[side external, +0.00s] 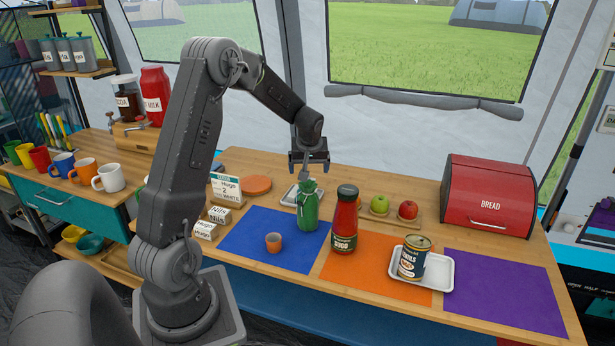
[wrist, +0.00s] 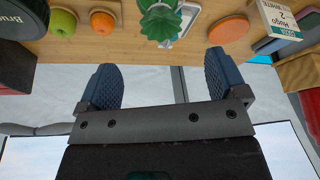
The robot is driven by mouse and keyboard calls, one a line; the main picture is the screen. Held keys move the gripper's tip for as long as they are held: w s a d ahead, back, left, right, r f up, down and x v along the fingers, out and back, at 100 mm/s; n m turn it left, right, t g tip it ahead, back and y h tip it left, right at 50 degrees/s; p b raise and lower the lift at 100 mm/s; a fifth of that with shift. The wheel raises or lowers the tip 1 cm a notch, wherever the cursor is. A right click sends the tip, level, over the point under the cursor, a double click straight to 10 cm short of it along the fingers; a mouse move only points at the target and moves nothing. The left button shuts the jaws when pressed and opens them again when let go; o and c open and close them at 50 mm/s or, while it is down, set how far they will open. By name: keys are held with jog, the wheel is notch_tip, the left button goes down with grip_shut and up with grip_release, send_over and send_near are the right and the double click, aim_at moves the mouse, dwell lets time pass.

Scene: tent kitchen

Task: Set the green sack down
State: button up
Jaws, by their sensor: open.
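The green sack (side external: 308,207), gathered at its neck with a ruffled top, stands upright on the rear right part of the blue mat (side external: 257,240). It also shows at the top of the wrist view (wrist: 160,20), where its leafy top faces me. My gripper (side external: 309,164) is just above the sack in the side external view. In the wrist view my gripper (wrist: 161,82) has its two blue fingers wide apart with nothing between them. The sack is clear of both fingers there.
A red sauce bottle (side external: 345,222) stands close right of the sack. A white tray (side external: 290,196) lies behind it, and a small orange cup (side external: 273,242) is in front. Apples (side external: 379,204), a can on a tray (side external: 412,258) and a red bread bin (side external: 488,195) are further right. The purple mat (side external: 505,295) is bare.

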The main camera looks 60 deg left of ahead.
jog(key=s+d+r+m+t, duration=0.1)
jog(key=d+r+m, duration=0.3)
jog(key=d+r, duration=0.7)
jog(key=s+d+r+m+t+h, duration=0.1)
jog(key=s+d+m, duration=0.3)
jog(key=s+d, duration=0.5)
jog(key=s+d+r+m+t+h, duration=0.1)
jog(key=s+d+r+m+h, duration=0.1)
jog(key=s+d+m, duration=0.3)
jog(key=s+d+h, duration=0.1)
jog(key=s+d, duration=0.3)
jog(key=d, duration=0.5)
jog(key=shift+d+r+t, duration=0.15)
jog(key=shift+d+t, duration=0.2)
jog(key=shift+t, duration=0.05)
